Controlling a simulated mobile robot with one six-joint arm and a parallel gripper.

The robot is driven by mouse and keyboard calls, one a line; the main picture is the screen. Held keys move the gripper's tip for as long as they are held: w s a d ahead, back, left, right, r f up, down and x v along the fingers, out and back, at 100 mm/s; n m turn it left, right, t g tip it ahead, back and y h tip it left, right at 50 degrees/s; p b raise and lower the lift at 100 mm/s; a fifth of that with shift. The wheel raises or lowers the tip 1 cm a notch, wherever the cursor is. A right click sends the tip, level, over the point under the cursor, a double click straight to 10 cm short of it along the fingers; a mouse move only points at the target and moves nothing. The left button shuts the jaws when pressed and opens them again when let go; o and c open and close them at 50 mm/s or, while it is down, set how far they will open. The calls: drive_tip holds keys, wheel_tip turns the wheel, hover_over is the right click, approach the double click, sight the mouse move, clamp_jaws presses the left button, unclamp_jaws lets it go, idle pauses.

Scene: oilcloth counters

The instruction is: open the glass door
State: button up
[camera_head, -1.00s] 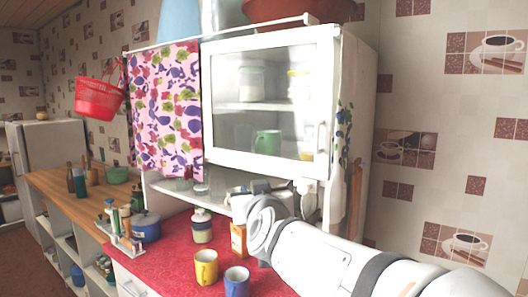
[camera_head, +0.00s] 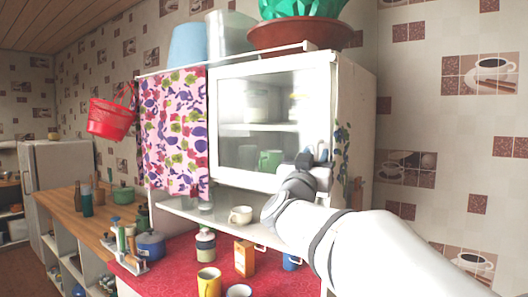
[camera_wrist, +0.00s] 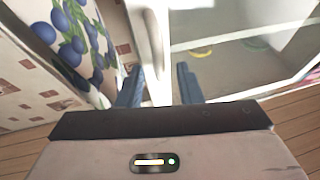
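The glass door (camera_head: 240,145) has a white frame and closes the front of the white wall cabinet. It looks shut. Cups and a green mug (camera_head: 270,160) show behind the glass. My gripper (camera_head: 322,153) is raised at the lower right of the door, in front of its right frame, where it hides the handle in the head view. In the wrist view my two dark fingers (camera_wrist: 158,82) are apart. The white upright handle (camera_wrist: 156,45) stands ahead between them, and I cannot tell whether they touch it.
A patterned cloth (camera_head: 173,130) hangs left of the door. A red-brown bowl (camera_head: 298,35) stands on the cabinet top. Below, a white cup (camera_head: 240,215) is on the shelf, and a yellow mug (camera_head: 208,282) and an orange box (camera_head: 244,257) stand on the red counter.

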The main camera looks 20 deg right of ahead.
drive_tip(key=shift+w+d+r, duration=0.2)
drive_tip(key=shift+w+d, duration=0.15)
clamp_jaws()
idle(0.5)
